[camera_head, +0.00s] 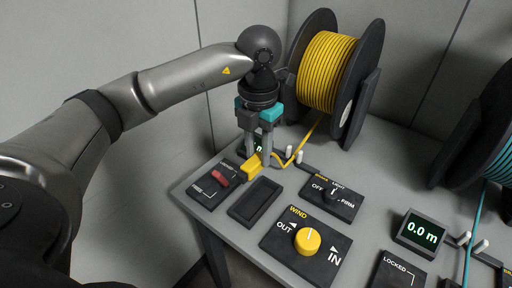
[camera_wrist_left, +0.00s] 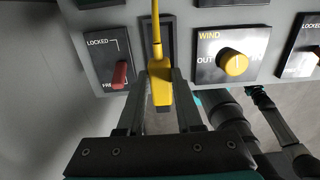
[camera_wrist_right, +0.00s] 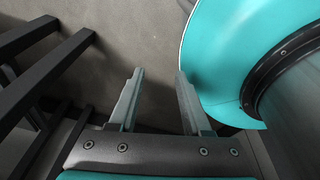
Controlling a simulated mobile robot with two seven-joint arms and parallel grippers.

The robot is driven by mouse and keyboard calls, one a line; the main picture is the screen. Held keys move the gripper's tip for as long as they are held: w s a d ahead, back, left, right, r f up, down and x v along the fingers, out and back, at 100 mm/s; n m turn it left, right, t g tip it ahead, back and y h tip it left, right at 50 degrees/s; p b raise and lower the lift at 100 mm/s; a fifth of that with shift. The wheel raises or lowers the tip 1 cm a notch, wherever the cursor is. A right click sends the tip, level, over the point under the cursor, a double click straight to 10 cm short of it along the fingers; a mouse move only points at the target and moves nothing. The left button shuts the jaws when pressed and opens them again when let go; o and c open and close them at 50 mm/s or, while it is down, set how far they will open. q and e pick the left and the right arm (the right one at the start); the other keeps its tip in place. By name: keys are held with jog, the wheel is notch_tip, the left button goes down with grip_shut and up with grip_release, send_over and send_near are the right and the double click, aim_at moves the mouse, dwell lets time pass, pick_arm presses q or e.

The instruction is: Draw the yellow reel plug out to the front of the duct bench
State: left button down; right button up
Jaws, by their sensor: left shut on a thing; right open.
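My left gripper (camera_head: 257,160) points down and is shut on the plug. In the left wrist view the plug (camera_wrist_left: 159,90) sits between the two fingers, with its cable leading away at the top. A dark rectangular recess (camera_head: 256,199) lies in front of the plug. My right gripper (camera_wrist_right: 155,85) is open and empty in the right wrist view; it is not visible in the head view.
The bench (camera_head: 375,190) carries a red lever (camera_head: 220,177) near FREE, an OFF-LIGHT-FIRM switch panel (camera_head: 333,195), a yellow WIND knob (camera_head: 308,240) and a display reading 0.0 m (camera_head: 421,233). A teal reel (camera_head: 497,150) stands at the right. White guide posts stand beside the yellow cable.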

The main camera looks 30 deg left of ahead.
pick_arm(q)
jog(key=shift+f, duration=0.3)
pick_arm(e)
jog(key=shift+d+f, duration=0.15)
jog(key=shift+f, duration=0.2)
pick_arm(q)
jog(key=d+n+p, duration=0.7)
jog(key=d+n, duration=0.3)
jog(key=n, duration=0.2)
jog(key=shift+s+d+r, duration=0.2)
jog(key=shift+s+d, duration=0.1)
pick_arm(e)
notch_tip(320, 180, up, 5)
jog(key=s+a+g, duration=0.1)
jog(key=a, duration=0.1)
jog(key=shift+s+r+g, duration=0.2)
jog(key=shift+s+g, duration=0.1)
jog(key=shift+s, duration=0.05)
